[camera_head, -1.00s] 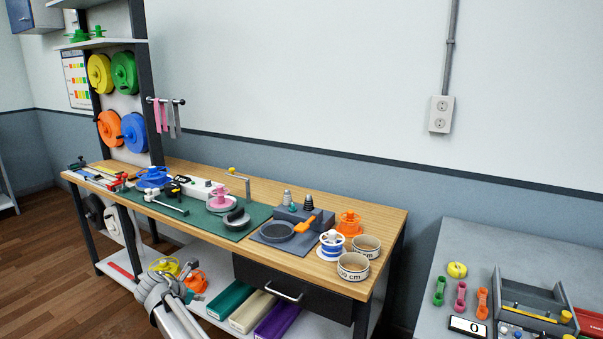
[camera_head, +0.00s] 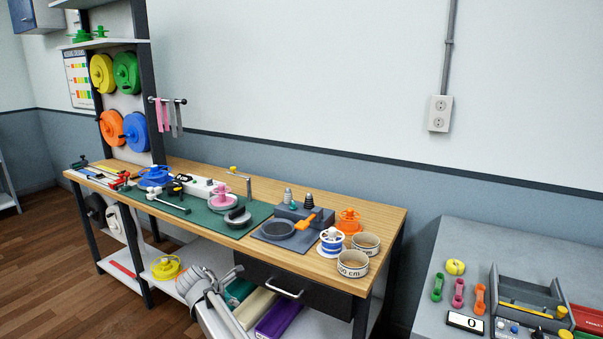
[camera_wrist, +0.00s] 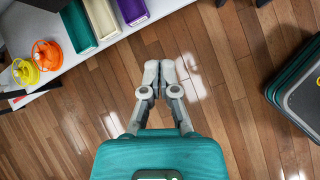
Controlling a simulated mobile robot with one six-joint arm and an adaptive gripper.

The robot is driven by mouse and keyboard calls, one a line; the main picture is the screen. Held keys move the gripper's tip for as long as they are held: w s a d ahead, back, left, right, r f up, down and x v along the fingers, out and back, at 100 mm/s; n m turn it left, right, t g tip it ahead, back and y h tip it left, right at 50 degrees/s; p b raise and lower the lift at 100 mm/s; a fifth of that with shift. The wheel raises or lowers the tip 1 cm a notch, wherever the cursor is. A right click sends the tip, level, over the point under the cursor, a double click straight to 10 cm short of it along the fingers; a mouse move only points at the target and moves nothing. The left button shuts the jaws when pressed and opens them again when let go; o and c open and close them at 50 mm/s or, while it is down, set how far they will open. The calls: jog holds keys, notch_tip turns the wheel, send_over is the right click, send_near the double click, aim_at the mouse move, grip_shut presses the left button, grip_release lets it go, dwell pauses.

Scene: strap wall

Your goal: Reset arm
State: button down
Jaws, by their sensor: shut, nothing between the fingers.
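My gripper (camera_wrist: 158,72) shows in the wrist view with its two grey fingers together and nothing between them. It points over bare wooden floor, apart from the bench's lower shelf. In the head view my grey arm end (camera_head: 206,286) is in front of the workbench (camera_head: 388,226), low beside its lower shelf and left of the black drawer (camera_head: 300,279). The fingertips are hard to make out there.
Teal, cream and purple bins (camera_wrist: 128,8) stand on the lower shelf (camera_wrist: 65,78), near orange and yellow spools (camera_wrist: 47,55). The bench top holds a green mat (camera_head: 200,215), tools and spools. A grey table (camera_head: 432,284) stands at the right. Wooden floor (camera_head: 40,262) lies open in front.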

jog(key=s+d+f+m+g, duration=0.15)
jog(key=d+m, duration=0.25)
jog(key=d, duration=0.4)
jog(key=s+d+m+g+y, duration=0.1)
jog(key=s+d+m, duration=0.25)
jog(key=d, duration=0.35)
jog(key=s+d+f+m+g, duration=0.1)
jog(key=s+d+m, duration=0.1)
jog(key=d+m, duration=0.45)
jog(key=s+d+f+m+g+y, duration=0.1)
jog(key=s+d+m+y, duration=0.1)
jog(key=s+d+m, duration=0.5)
jog(key=s+d+m+g+y, duration=0.2)
jog(key=s+d+m, duration=0.25)
jog(key=d, duration=0.45)
notch_tip(320, 180, up, 13)
jog(key=p, duration=1.3)
jog(key=shift+s+t, duration=0.15)
jog(key=shift+t, duration=0.1)
